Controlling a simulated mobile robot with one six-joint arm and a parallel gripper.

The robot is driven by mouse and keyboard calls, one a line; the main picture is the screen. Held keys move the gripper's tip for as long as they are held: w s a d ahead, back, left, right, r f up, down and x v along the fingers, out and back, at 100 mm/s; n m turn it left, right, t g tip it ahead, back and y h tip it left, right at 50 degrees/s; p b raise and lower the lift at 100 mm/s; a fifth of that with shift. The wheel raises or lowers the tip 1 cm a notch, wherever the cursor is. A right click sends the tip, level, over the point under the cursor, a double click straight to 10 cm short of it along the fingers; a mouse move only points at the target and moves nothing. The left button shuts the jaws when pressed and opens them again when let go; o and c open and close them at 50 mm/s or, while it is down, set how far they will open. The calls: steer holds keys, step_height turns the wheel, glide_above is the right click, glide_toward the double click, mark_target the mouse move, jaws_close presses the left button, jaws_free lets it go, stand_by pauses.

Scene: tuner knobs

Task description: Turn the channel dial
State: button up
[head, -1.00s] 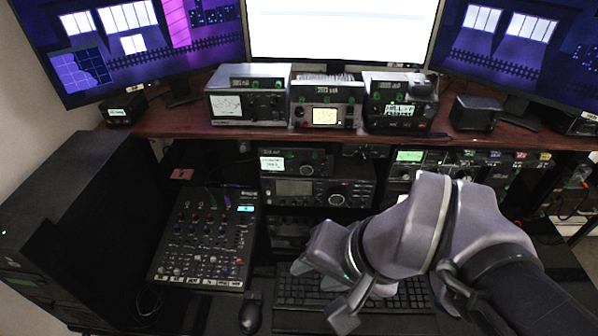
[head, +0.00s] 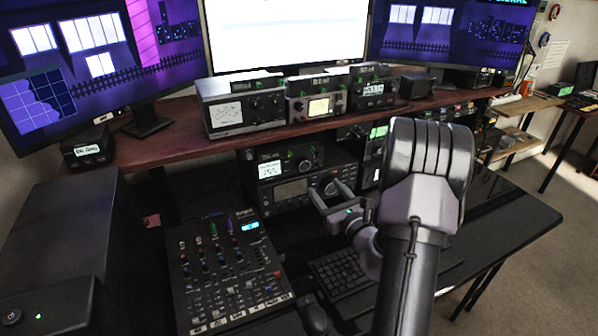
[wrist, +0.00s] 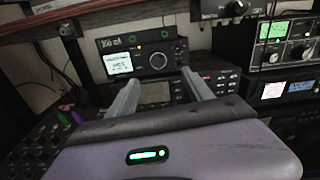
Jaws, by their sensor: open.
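In the head view, a radio with a lit white screen (head: 271,168) sits under the shelf; its round dial (head: 304,165) is at its right. A second radio (head: 290,191) is below, its larger knob partly covered by my fingers. No readable label tells which one is the channel dial. My gripper (head: 326,188) is open and empty, its fingers pointing at this stack. In the wrist view, the upper radio's dial (wrist: 158,60) shows just above and between the fingertips of my gripper (wrist: 160,76). The fingers appear apart from it; contact cannot be confirmed.
A mixer (head: 228,270) and a keyboard (head: 343,274) lie on the desk in front. The wooden shelf (head: 185,145) with several instruments overhangs the radios. A black case (head: 60,235) stands at left. The desk at right (head: 510,215) is bare.

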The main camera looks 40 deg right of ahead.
mark_target(305, 166)
steer(key=b+x, duration=0.2)
steer(key=x, duration=1)
steer(key=shift+w+a, duration=0.15)
steer(key=shift+r, duration=0.1)
jaws_close()
